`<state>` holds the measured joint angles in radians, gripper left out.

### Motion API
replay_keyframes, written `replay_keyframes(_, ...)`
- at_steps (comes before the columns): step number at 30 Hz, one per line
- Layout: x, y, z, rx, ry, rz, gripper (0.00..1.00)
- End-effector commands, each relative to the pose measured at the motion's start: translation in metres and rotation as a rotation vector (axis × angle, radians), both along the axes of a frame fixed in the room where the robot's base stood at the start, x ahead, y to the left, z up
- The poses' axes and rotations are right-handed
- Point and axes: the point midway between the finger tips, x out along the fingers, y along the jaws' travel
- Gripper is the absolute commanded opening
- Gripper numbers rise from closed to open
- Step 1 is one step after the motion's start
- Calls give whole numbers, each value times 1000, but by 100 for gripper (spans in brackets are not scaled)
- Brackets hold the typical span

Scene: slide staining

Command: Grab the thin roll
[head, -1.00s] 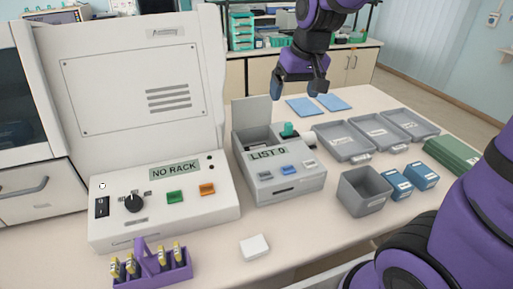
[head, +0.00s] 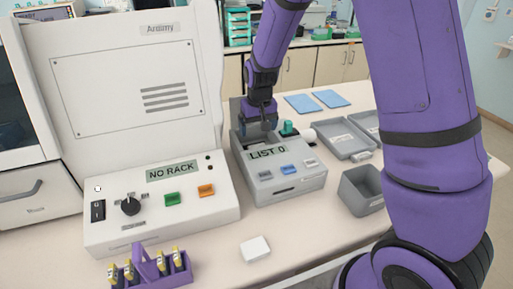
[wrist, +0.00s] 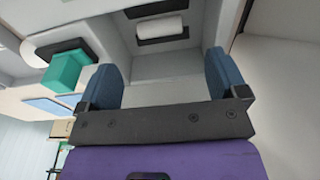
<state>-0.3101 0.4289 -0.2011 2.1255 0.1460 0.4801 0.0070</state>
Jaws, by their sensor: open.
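My gripper (head: 260,122) is over the open compartment of the grey label printer (head: 285,187), which reads "LIST 0". In the wrist view my gripper (wrist: 165,78) has its two blue fingers apart with nothing between them. A slim white roll (wrist: 162,27) with dark strips beside it sits inside the compartment, beyond the fingertips. A second white roll (wrist: 35,52) is at the left of the wrist view, beside a teal block (wrist: 65,72). In the head view a white rounded thing (head: 308,136) stands beside the printer. My gripper hides the compartment's inside there.
A large white machine (head: 160,190) reading "NO RACK" stands left of the printer. A purple rack (head: 150,272) of bottles and a small white box (head: 255,249) are in front. Grey trays (head: 345,139) and a grey bin (head: 362,190) are at right.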

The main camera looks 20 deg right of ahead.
Motion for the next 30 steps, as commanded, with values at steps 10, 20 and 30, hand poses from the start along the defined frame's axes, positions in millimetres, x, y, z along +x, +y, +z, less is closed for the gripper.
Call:
replay_keyframes(10,3,0,-30,0,1,0,91)
replay_keyframes(20,8,0,-71,0,1,0,91)
replay_keyframes(30,9,0,-74,0,-1,1,84)
